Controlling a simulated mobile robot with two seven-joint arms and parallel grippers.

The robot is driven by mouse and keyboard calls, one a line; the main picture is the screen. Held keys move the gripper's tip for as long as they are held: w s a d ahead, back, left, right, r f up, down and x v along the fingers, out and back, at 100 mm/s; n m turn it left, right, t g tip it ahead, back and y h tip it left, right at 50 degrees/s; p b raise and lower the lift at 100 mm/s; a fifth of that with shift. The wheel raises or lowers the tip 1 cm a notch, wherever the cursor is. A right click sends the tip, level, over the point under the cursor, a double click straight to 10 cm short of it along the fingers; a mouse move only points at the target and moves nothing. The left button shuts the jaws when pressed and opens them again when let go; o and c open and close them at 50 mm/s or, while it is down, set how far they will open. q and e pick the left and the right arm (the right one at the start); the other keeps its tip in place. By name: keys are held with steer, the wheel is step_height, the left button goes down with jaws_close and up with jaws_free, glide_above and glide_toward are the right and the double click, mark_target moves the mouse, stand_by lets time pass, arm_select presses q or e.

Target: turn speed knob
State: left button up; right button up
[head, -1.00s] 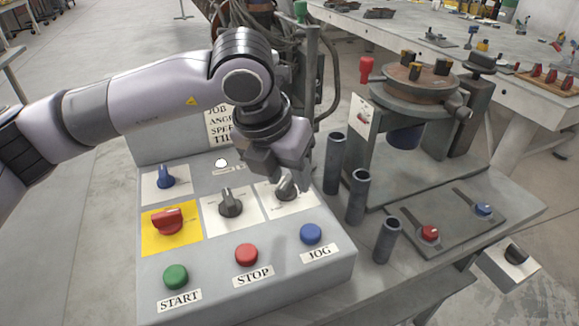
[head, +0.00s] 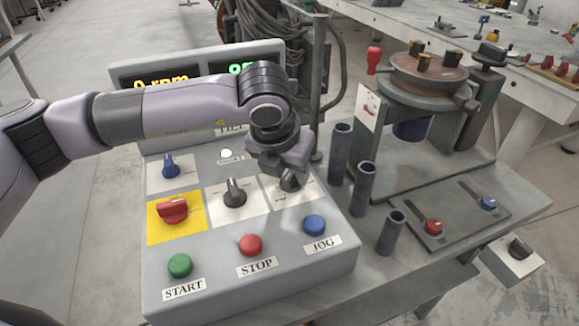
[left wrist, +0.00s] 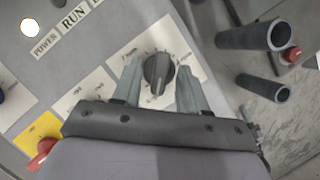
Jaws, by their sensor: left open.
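A grey pointer knob (head: 290,181) sits on a white dial plate at the right of the sloped control panel (head: 250,292). In the left wrist view this knob (left wrist: 158,73) lies between the two spread fingers of my left gripper (left wrist: 158,77), with a visible gap on each side. In the head view my left gripper (head: 284,172) is over the knob and hides part of it. A second grey knob (head: 234,193) is on the middle plate. The dial lettering is too small to read surely. My right gripper does not show.
The panel also has a blue knob (head: 170,166), a red knob (head: 172,209), and START (head: 180,265), STOP (head: 250,244) and JOG (head: 314,225) buttons. The display (head: 160,82) reads 0 rpm. Upright tubes (head: 364,188) stand close at the right, beside the positioner (head: 428,78).

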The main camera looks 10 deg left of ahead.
arm_select(q)
jaws_close()
